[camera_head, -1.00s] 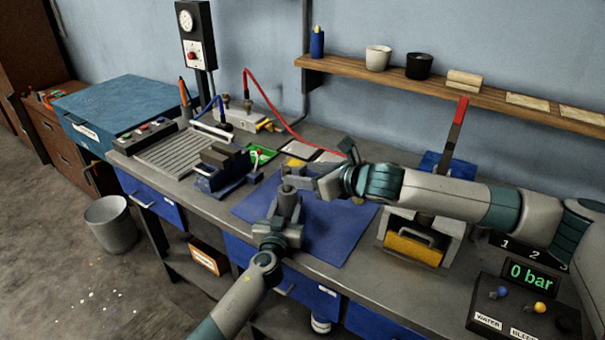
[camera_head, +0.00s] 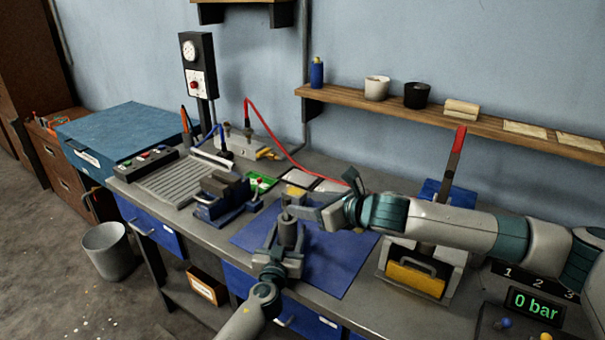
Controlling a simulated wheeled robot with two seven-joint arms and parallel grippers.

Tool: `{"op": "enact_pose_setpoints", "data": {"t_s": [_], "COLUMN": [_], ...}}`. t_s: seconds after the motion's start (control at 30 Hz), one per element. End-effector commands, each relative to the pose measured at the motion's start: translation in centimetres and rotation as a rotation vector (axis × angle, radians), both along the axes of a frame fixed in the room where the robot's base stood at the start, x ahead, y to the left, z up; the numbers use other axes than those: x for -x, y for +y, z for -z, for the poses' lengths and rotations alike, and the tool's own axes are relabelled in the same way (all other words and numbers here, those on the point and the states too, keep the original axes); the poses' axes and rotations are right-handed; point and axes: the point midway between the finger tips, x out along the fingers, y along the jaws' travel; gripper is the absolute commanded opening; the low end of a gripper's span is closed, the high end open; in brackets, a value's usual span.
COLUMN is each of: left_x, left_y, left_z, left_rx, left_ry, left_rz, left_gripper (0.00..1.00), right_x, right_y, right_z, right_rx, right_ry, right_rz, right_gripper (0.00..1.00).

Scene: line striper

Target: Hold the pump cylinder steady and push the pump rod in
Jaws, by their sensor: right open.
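The pump cylinder (camera_head: 288,234) is a dark grey upright cylinder above the blue mat (camera_head: 338,262). My left gripper (camera_head: 285,245) comes from below with its fingers on both sides of the cylinder and looks shut on it. The pump rod (camera_head: 285,212) shows as a short, thin piece above the cylinder's top.
A dark vise (camera_head: 225,195) stands left of the mat. A press with a yellow roller-like front (camera_head: 415,278) and red-tipped lever (camera_head: 455,152) stands right. A red hose (camera_head: 280,148) runs behind. The mat's right part is clear.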

Motion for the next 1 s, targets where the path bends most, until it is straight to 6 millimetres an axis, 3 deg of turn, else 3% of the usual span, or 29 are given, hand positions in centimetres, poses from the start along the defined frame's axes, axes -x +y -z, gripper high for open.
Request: {"op": "enact_pose_setpoints", "data": {"t_s": [0.57, 0.77, 1.0], "left_x": [0.9, 3.0, 6.9], "left_y": [0.2, 0.8, 1.7], "left_z": [0.1, 0.1, 0.2], "left_rx": [0.001, 0.001, 0.001], "left_ry": [0.000, 0.001, 0.002], "left_rz": [-0.001, -0.001, -0.001], "left_gripper": [0.62, 0.62, 0.62], "right_x": [0.0, 0.0, 0.0], "right_y": [0.0, 0.0, 0.0], "right_z": [0.0, 0.0, 0.0], "right_rx": [0.000, 0.000, 0.000], "right_ry": [0.000, 0.000, 0.000], "right_rz": [0.000, 0.000, 0.000], "right_gripper": [0.56, 0.56, 0.56]}}
